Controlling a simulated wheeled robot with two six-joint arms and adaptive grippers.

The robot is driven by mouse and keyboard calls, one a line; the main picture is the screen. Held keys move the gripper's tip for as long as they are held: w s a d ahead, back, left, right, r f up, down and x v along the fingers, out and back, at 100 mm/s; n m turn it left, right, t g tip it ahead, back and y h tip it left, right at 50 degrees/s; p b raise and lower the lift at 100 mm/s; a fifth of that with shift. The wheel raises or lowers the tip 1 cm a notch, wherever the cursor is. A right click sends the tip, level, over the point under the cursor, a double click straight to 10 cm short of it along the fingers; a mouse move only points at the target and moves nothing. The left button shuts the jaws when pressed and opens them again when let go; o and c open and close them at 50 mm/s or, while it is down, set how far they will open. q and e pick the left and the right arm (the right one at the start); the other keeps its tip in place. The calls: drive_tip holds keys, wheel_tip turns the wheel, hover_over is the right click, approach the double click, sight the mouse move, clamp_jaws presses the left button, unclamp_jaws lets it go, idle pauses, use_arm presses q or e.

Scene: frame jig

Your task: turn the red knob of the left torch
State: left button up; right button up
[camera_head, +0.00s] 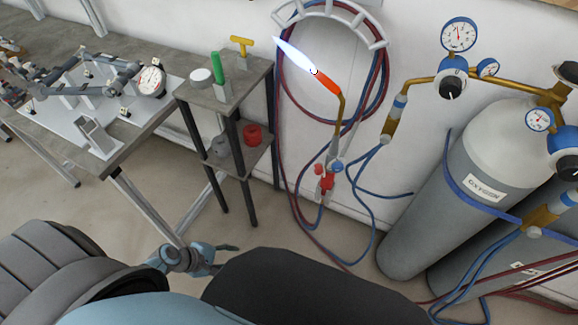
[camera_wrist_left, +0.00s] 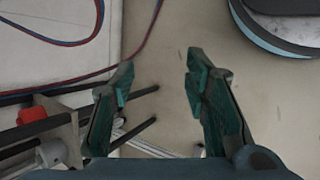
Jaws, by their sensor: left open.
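A torch with an orange-red tip (camera_head: 327,83) and a bent brass neck hangs by the wall in the head view, right of the small table. A blue-white flame (camera_head: 293,56) shows at its tip. A red knob (camera_head: 326,182) sits low on its handle, close to a blue knob (camera_head: 337,166). My left gripper (camera_head: 222,257) is low in the head view, left of and well below the knob, apart from it. The torch does not show there. My right gripper is not in view.
A small shelf table (camera_head: 262,73) holds a green cylinder, a yellow T-handle and a red item (camera_head: 252,134) below. Red and blue hoses (camera_head: 362,205) loop near the torch. Grey gas cylinders (camera_head: 470,190) stand at right. Open floor (camera_head: 290,225) lies between table and hoses.

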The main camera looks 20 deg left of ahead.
use_arm(q)
drive_tip(key=w+d+r+n+t+h, duration=0.2)
drive_tip(key=w+r+n+t+h, duration=0.15)
drive_tip(key=w+r, duration=0.55)
drive_tip(key=n+t+h, duration=0.2)
drive_tip(key=n+h, duration=0.3)
drive_tip(key=h, duration=0.1)
approach(315, 171)
drive_tip(key=shift+t, duration=0.25)
drive_tip(key=p+x, duration=0.1)
drive_tip(key=x, duration=0.6)
drive_tip(key=shift+w+d, duration=0.1)
drive_tip(key=shift+d, duration=0.15)
drive_tip(key=shift+w+d, duration=0.3)
drive_tip(key=shift+d, duration=0.1)
drive_tip(key=shift+f, duration=0.1)
clamp_jaws()
